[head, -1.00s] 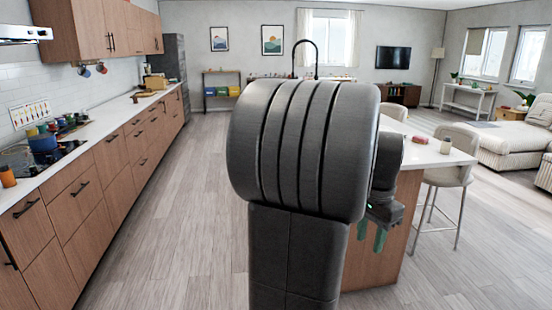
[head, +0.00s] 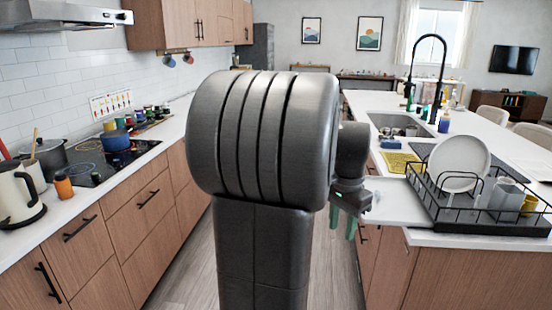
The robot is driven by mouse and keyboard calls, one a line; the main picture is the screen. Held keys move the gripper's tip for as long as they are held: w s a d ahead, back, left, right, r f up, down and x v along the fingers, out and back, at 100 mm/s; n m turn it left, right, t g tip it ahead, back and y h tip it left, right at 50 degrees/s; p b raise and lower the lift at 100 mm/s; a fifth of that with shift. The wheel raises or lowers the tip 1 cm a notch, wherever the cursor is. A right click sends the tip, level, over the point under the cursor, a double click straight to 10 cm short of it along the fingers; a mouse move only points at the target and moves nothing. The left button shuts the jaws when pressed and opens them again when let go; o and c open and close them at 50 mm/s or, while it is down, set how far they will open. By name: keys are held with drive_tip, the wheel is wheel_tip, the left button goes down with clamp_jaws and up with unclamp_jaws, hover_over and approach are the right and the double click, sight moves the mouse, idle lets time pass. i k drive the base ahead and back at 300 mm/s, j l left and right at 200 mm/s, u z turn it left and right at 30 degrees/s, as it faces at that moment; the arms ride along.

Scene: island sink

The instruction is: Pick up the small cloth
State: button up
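A flat yellow piece (head: 402,163) that looks like a small cloth lies on the island counter, in front of the sink and left of the dish rack. My gripper (head: 343,222) hangs at the right of my arm, its two green fingertips pointing down and apart with nothing visible between them. It shows to the left of and lower than the yellow piece in the picture. My arm's big grey link hides the middle of the view.
The island counter (head: 392,190) holds a black dish rack (head: 470,222) with a white plate (head: 460,163) and cups. Behind are the sink (head: 385,119) and a tall black faucet (head: 444,70). A stove counter with a kettle (head: 14,195) runs along the left. Floor shows between.

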sight(392, 144)
drive_tip(key=i+j+z, duration=0.1)
drive_tip(key=i, duration=1.65)
drive_tip(key=i+z, duration=0.3)
drive_tip(key=i, duration=0.25)
drive_tip(key=i+z, duration=0.25)
drive_tip(key=i, duration=0.3)
drive_tip(key=i+j+z, duration=0.3)
drive_tip(key=i, duration=0.2)
drive_tip(key=i+l+z, duration=0.25)
drive_tip(key=i+l, duration=0.15)
drive_tip(key=i+l+z, duration=0.3)
drive_tip(key=i, duration=0.2)
